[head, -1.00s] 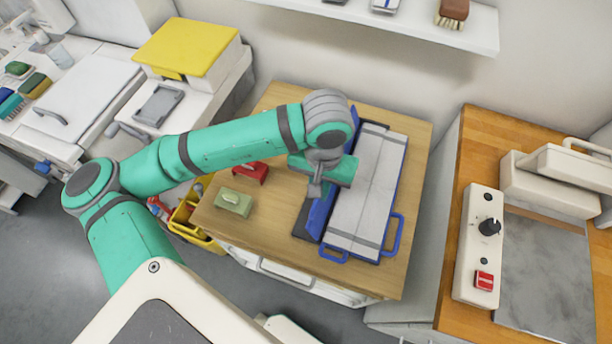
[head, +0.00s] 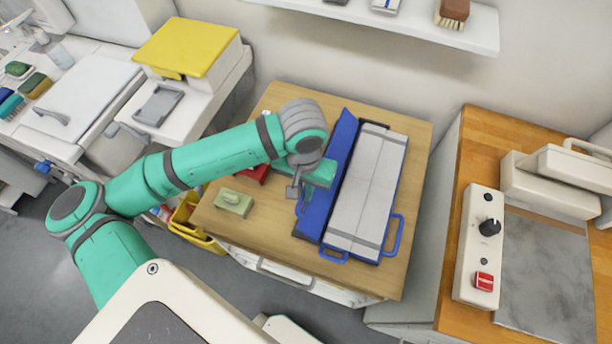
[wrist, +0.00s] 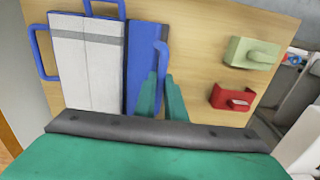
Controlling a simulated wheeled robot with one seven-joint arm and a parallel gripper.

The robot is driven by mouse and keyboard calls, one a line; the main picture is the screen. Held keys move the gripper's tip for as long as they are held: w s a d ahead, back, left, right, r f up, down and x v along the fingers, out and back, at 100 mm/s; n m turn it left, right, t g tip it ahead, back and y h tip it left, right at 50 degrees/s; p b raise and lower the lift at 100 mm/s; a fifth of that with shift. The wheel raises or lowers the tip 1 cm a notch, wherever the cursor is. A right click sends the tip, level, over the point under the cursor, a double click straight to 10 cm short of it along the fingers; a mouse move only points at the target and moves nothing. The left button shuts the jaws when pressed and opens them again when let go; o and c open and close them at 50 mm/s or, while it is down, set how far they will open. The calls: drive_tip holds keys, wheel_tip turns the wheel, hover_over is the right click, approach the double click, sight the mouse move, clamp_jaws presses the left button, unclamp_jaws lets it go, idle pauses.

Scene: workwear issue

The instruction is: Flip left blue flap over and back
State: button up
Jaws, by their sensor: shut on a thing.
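The left blue flap (head: 338,178) is a long panel along the left side of a pale grey panel (head: 368,190). It lies out to the left, flat or nearly so; its exact tilt is hard to tell. The flap also shows in the wrist view (wrist: 141,45), with a blue loop handle (wrist: 162,55) on its outer edge. My gripper (wrist: 160,80) is shut on this handle, its green fingers on either side. In the head view my wrist hides the handle and part of the flap.
Blue loop handles (head: 395,235) stick out from the board's right and front. A green block (head: 233,202) and a red block (wrist: 232,98) with handles sit left of the flap on the wooden table (head: 270,235). The table's right strip is clear.

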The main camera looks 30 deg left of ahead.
drive_tip(key=shift+s+a+f, duration=0.2)
drive_tip(key=shift+a+f, duration=0.25)
drive_tip(key=shift+a, duration=0.2)
drive_tip(key=shift+s+a+f, duration=0.15)
drive_tip(key=shift+a+f, duration=0.25)
drive_tip(key=shift+a, duration=0.25)
drive_tip(key=shift+o, duration=0.6)
drive_tip(key=shift+w+a+f, duration=0.2)
drive_tip(key=shift+a+f, duration=0.45)
drive_tip(key=shift+f, duration=0.25)
drive_tip(key=shift+w+a+f, duration=0.1)
drive_tip(key=shift+f, duration=0.05)
clamp_jaws()
drive_tip(key=shift+s+a, duration=0.1)
drive_tip(key=shift+s, duration=0.1)
drive_tip(key=shift+o, duration=1.7)
unclamp_jaws()
drive_tip(key=shift+d, duration=0.35)
